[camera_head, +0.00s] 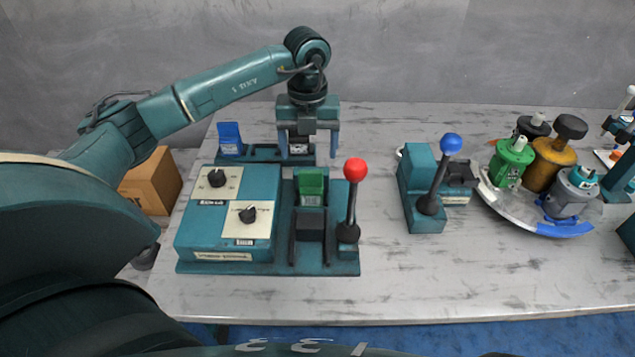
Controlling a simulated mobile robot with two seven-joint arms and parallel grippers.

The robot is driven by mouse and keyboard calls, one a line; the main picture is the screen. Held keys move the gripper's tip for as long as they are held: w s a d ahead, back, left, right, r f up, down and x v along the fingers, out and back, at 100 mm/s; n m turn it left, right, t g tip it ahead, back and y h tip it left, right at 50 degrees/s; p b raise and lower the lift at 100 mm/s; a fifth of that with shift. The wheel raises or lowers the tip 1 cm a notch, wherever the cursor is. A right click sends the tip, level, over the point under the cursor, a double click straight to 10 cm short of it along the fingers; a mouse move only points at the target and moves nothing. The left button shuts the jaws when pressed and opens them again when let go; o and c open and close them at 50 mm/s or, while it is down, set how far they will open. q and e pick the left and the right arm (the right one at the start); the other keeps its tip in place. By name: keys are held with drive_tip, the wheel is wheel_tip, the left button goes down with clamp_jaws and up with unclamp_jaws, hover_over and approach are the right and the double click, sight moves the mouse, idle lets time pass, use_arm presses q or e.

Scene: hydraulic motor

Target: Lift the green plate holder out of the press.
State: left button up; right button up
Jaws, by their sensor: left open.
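The green plate holder (312,183) appears to be the bright green block in the slot of the teal press (287,256). It sits upright between dark rails, left of a lever with a red ball knob (355,170). My left gripper (308,152) points down behind the holder, over a low teal fixture. Its two fingers are apart, and I see nothing held between them. The holder's lower part is hidden by the slot. My right gripper is not in view.
A control box with two dials (229,205) is left of the slot. A blue block (230,138) stands on the low fixture. A blue-knobbed lever device (425,190) and a round tray (520,216) with several motor-like parts are right. A cardboard box (152,183) is left.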

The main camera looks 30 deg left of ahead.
use_arm(q)
hover_over(311, 187)
drive_tip(key=f, duration=0.5)
drive_tip(key=shift+s+a+f, duration=0.1)
drive_tip(key=shift+a+f, duration=0.15)
drive_tip(key=shift+f, duration=0.1)
drive_tip(key=shift+d+f+p, duration=0.2)
drive_tip(key=shift+f+p, duration=0.55)
drive_tip(key=shift+f, duration=2.1)
drive_tip(key=shift+c, duration=0.6)
drive_tip(key=shift+r, duration=0.1)
drive_tip(key=c, duration=1.1)
